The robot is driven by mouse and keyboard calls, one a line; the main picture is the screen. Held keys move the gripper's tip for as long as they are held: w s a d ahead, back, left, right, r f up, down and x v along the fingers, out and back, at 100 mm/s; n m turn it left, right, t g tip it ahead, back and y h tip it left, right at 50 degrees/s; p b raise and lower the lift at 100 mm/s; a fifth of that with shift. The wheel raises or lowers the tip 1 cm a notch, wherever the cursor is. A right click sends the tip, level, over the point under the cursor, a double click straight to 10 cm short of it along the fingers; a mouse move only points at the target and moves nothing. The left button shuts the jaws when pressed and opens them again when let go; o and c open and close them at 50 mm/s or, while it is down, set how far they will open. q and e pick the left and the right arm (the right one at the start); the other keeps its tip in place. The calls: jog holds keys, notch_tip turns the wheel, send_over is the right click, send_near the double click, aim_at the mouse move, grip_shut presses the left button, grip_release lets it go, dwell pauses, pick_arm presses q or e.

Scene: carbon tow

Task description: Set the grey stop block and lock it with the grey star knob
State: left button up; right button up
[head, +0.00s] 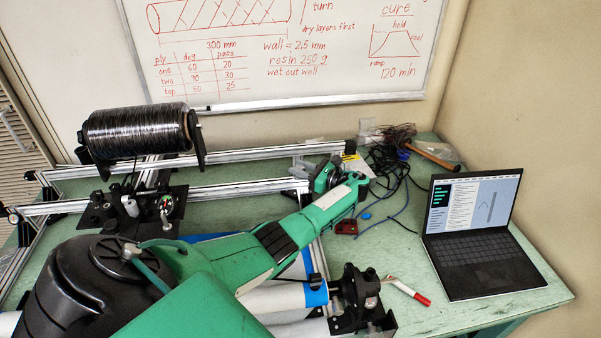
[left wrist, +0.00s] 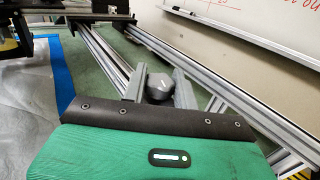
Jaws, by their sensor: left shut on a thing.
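My left gripper (head: 301,169) is over the right part of the aluminium rails, pointing left. In the left wrist view its two grey fingers (left wrist: 159,90) are shut on a rounded dark grey piece, which looks like the star knob (left wrist: 158,86). The knob is close above or at the rail (left wrist: 225,90); I cannot tell whether it touches. I cannot make out the grey stop block apart from the knob and fingers. My right gripper is not in view.
A black tow spool (head: 137,132) and a black carriage (head: 130,210) stand at the left.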

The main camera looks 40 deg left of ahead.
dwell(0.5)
pick_arm(q)
jog(key=o, duration=1)
jog(key=b+v, duration=0.2)
jog(key=v, duration=0.5)
jog(key=shift+w+d, duration=0.15)
jog(key=shift+d, duration=0.1)
